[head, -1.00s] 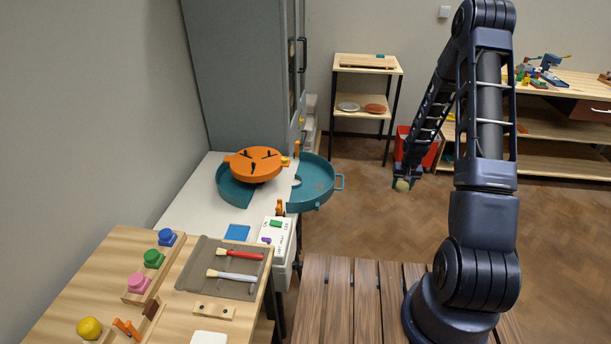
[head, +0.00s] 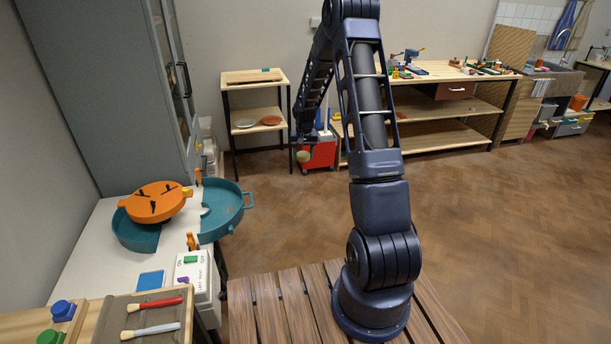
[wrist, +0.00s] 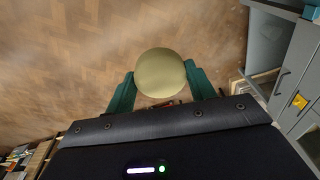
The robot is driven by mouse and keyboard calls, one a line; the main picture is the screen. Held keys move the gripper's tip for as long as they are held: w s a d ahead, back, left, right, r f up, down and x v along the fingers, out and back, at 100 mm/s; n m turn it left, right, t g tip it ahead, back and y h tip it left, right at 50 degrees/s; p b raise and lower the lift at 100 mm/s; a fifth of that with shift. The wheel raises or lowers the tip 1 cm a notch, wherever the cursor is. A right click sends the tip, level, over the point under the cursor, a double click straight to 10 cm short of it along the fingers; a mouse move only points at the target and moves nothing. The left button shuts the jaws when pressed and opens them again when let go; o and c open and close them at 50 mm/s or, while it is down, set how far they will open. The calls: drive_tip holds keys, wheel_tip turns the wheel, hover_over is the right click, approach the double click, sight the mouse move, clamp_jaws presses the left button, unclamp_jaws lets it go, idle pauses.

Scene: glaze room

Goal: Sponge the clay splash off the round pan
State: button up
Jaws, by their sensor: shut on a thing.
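My gripper (wrist: 161,90) is shut on a round, dull-yellow sponge (wrist: 160,72), with a green finger on each side. In the head view the sponge (head: 303,156) hangs in the air at the arm's end, over the floor and well to the right of the pan. The round teal pan has a left half (head: 133,238) under the orange wheel head (head: 156,202) and a right half (head: 236,218) swung out beside it. A small pale patch shows at the right half's inner left edge; I cannot tell whether it is the clay splash.
A white worktop (head: 85,250) carries the pan, beside a tall grey cabinet (head: 108,90). A switch box (head: 192,272) stands in front. A small shelf (head: 256,80) and a red bin (head: 318,152) stand behind. Floor at right is clear.

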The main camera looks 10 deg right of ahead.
wheel_tip(320, 180, up, 4)
drive_tip(key=w+a+r, duration=0.1)
drive_tip(key=w+a, duration=0.1)
drive_tip(key=a, duration=0.1)
drive_tip(key=n+y, duration=0.1)
drive_tip(key=n, duration=1)
hover_over(229, 205)
wheel_tip(229, 205, down, 14)
drive_tip(key=shift+g, duration=0.3)
drive_tip(key=shift+d+f, duration=0.15)
drive_tip(key=shift+f, duration=1.65)
drive_tip(key=shift+d+f, duration=0.1)
drive_tip(key=shift+f, duration=1.65)
drive_tip(key=shift+s+r, duration=0.1)
drive_tip(key=shift+s, duration=0.25)
drive_tip(key=shift+c, duration=0.4)
drive_tip(key=shift+s, duration=3.45)
drive_tip(key=shift+w, duration=3.75)
drive_tip(key=shift+w+r, duration=0.15)
drive_tip(key=shift+w, duration=0.1)
wheel_tip(229, 205, up, 7)
drive_tip(key=shift+s+r, duration=0.15)
drive_tip(key=shift+r, duration=0.05)
